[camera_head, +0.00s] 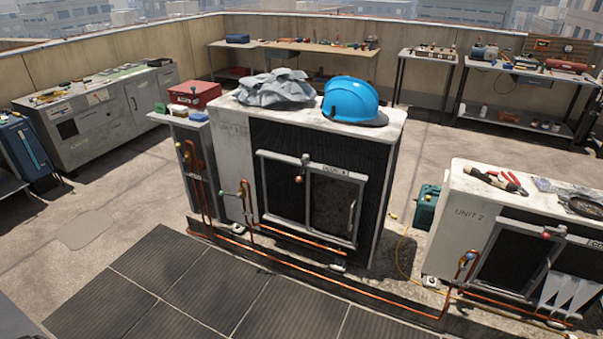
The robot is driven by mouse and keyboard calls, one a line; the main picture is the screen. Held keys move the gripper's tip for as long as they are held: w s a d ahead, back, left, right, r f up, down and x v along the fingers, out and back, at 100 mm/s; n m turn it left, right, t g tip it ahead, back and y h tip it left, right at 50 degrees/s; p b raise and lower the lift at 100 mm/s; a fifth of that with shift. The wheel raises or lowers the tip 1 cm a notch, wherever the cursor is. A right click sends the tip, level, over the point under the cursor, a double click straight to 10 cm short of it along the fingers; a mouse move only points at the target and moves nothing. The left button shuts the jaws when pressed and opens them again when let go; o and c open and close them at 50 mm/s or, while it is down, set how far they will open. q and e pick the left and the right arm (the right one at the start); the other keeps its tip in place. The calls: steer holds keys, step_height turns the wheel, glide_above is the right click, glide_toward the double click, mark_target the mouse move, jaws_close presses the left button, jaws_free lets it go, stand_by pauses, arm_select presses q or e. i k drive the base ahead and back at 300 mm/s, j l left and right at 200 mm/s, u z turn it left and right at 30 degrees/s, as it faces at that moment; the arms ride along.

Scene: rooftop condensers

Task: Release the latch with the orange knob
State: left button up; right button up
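The left condenser (225,150) has a dark front with a grey-framed sliding panel (333,205). The latch's exact position is too small to tell. The right condenser (465,213), marked "UNIT 2", has a similar rail with a reddish knob (546,235) at its latch. Neither of my grippers is in view.
A blue hard hat (350,98) and a crumpled grey cloth (272,88) lie on the left condenser. Copper pipes (330,280) run low in front. Dark ribbed mats (180,295) cover the near floor. A green case (427,207) stands between the condensers. Workbenches line the walls.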

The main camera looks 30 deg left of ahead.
mark_target(299, 179)
steer(key=i+j+z, duration=0.15)
steer(key=i+j, duration=0.2)
steer(key=i+j+z, duration=0.15)
steer(key=i+j, duration=0.2)
steer(key=j, duration=0.2)
steer(key=i+j+z, duration=0.15)
steer(key=i+j, duration=0.15)
steer(key=j, duration=0.2)
